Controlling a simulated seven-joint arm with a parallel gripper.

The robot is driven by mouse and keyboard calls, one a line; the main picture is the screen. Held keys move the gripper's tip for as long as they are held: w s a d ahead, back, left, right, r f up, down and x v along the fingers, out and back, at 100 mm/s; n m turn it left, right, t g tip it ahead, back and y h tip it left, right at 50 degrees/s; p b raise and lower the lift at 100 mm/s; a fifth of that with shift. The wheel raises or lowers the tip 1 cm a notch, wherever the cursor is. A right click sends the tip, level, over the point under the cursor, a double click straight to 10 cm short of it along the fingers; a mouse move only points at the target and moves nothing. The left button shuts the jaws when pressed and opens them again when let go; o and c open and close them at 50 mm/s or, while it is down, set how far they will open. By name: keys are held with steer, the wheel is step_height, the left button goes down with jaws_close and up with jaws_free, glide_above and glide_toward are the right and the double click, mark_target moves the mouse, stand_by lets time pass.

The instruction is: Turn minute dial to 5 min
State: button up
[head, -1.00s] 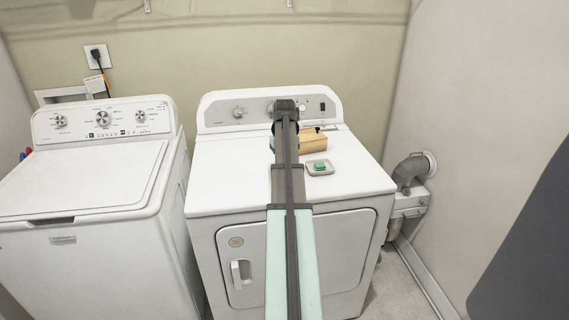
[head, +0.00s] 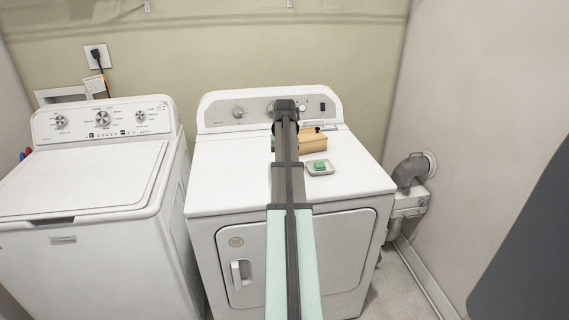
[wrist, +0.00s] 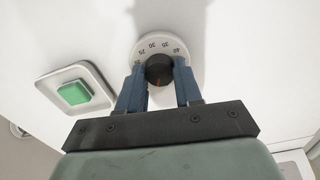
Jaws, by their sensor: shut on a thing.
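The minute dial (wrist: 189,60) is a round white disc with numbers around its rim; 25, 30, 35 and 40 can be made out in the wrist view. A black knob (wrist: 160,72) with a small orange-red mark stands at its middle. My gripper (wrist: 158,66) has its two blue fingers on either side of the knob and is shut on it. The lower part of the dial is hidden by the fingers and the gripper body. In the head view my arm hides the dial, above the white dryer's top (head: 228,180).
A small grey dish with a green block (head: 320,166) sits close by on the dryer top; the dish also shows in the wrist view (wrist: 98,78). A wooden box (head: 313,143) stands behind it. A white washer (head: 85,180) is on the left. The dryer top's left side is clear.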

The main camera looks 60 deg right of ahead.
steer(key=o, duration=1.1)
steer(key=shift+c, duration=0.2)
step_height(320, 180, up, 14)
steer(key=shift+f, duration=0.15)
